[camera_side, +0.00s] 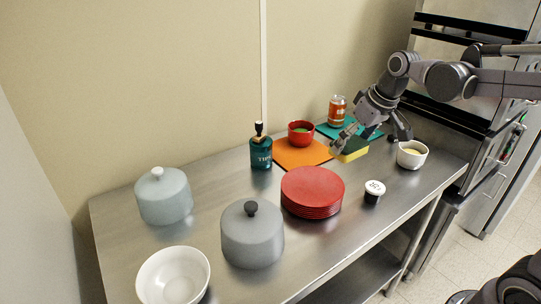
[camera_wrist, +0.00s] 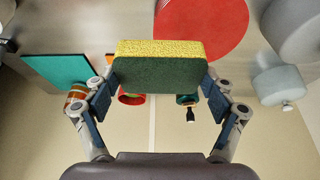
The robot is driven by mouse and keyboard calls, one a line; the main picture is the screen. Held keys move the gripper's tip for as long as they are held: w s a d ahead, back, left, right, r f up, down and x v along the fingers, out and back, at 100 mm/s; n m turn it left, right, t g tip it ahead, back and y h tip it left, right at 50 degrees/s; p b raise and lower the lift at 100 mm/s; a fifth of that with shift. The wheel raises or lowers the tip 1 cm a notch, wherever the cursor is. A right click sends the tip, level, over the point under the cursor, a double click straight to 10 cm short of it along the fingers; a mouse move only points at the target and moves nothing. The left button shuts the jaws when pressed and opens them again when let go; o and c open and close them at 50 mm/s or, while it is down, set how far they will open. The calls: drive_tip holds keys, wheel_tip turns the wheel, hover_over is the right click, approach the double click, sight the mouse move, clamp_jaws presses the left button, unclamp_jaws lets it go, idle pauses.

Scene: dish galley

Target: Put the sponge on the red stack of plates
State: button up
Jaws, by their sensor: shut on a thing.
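The sponge (camera_side: 351,149), yellow with a dark green side, is held above the table in the side view. In the wrist view the sponge (camera_wrist: 158,68) spans between the two fingers. My gripper (camera_side: 343,142) is shut on it; the fingers of my gripper (camera_wrist: 158,88) press its two ends. The red stack of plates (camera_side: 312,190) stands on the steel table, to the left of and nearer than the sponge. The red plates (camera_wrist: 205,28) also show in the wrist view beyond the sponge, at upper right. The sponge is apart from the stack.
A black-and-white jar (camera_side: 374,191) stands right of the plates, a grey lidded pot (camera_side: 252,236) left. A white bowl (camera_side: 411,155) is right of my gripper. A red bowl (camera_side: 301,133) is on an orange mat (camera_side: 299,157). A teal bottle (camera_side: 261,151) stands behind the plates.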

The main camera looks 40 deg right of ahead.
drive_tip(key=w+a+f, duration=0.1)
drive_tip(key=a, duration=0.1)
drive_tip(key=w+a+f, duration=0.1)
drive_tip(key=a+f, duration=0.1)
drive_tip(key=w+a+f, duration=0.2)
drive_tip(key=a, duration=0.1)
drive_tip(key=shift+a+f, duration=0.1)
drive_tip(key=shift+f, duration=1.9)
drive_tip(key=shift+f, duration=0.1)
drive_tip(key=o, duration=0.6)
drive_tip(key=v, duration=1.2)
drive_tip(key=s+f+t, duration=0.1)
drive_tip(key=s+f, duration=0.1)
drive_tip(key=s, duration=0.2)
drive_tip(key=s+d+f, duration=0.1)
drive_tip(key=s+f, duration=0.1)
drive_tip(key=s, duration=0.2)
drive_tip(key=s+f+t, duration=0.1)
drive_tip(key=s+f, duration=0.2)
drive_tip(key=s, duration=0.1)
drive_tip(key=shift+d+f+t, duration=0.1)
drive_tip(key=shift+d+t, duration=0.15)
drive_tip(key=shift+t, duration=0.05)
